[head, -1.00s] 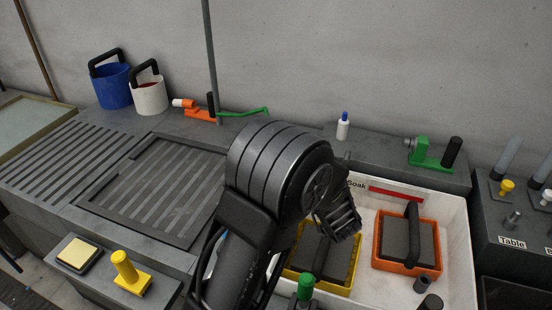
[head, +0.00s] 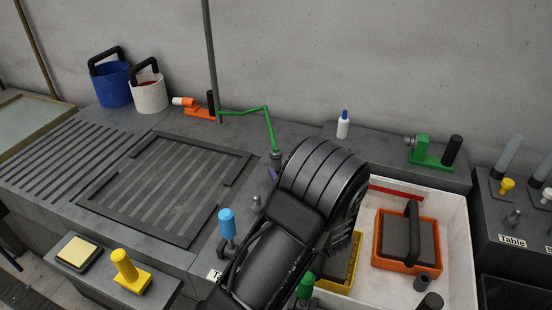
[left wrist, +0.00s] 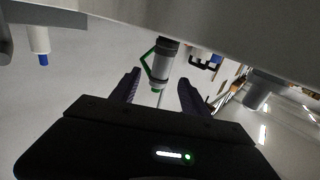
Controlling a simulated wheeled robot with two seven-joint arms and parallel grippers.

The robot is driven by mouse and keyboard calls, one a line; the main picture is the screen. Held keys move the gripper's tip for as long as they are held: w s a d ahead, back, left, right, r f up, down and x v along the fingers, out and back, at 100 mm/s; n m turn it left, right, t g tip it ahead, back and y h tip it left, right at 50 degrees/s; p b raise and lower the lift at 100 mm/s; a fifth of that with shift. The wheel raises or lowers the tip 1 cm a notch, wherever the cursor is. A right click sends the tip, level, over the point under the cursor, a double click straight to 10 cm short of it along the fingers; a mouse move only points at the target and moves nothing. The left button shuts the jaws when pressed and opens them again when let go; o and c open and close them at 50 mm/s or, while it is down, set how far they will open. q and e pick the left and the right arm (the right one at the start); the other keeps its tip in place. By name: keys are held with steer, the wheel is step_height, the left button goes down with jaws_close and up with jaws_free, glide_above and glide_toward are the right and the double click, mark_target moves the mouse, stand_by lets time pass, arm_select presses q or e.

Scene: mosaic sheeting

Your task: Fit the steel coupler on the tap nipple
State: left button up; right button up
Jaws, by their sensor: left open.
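The grey steel coupler (head: 276,157) hangs at the end of the green hose (head: 268,128), left of my left forearm. In the left wrist view the coupler (left wrist: 164,60) shows as a grey cylinder in line with the gap between the jaws. My left gripper (left wrist: 157,92) is open there, a dark purple finger to each side. In the head view, only a purple bit of the left gripper (head: 272,175) shows just below the coupler; my arm hides the rest. A small steel nipple (head: 256,205) stands near a blue-handled tap (head: 227,222). My right gripper is not in view.
A white soak tray (head: 455,235) holds an orange-framed float (head: 408,240) and a yellow-framed one (head: 350,265), partly hidden. A bottle (head: 343,125) and a green clamp (head: 432,153) stand behind it. The slatted panel (head: 165,180) at left is bare.

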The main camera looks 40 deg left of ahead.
mark_target(276, 159)
arm_select(q)
steer(key=p+x, duration=0.1)
steer(key=x, duration=0.5)
steer(key=shift+w+a, duration=0.1)
steer(key=shift+a, duration=0.05)
stand_by(0.3)
jaws_close()
stand_by(0.5)
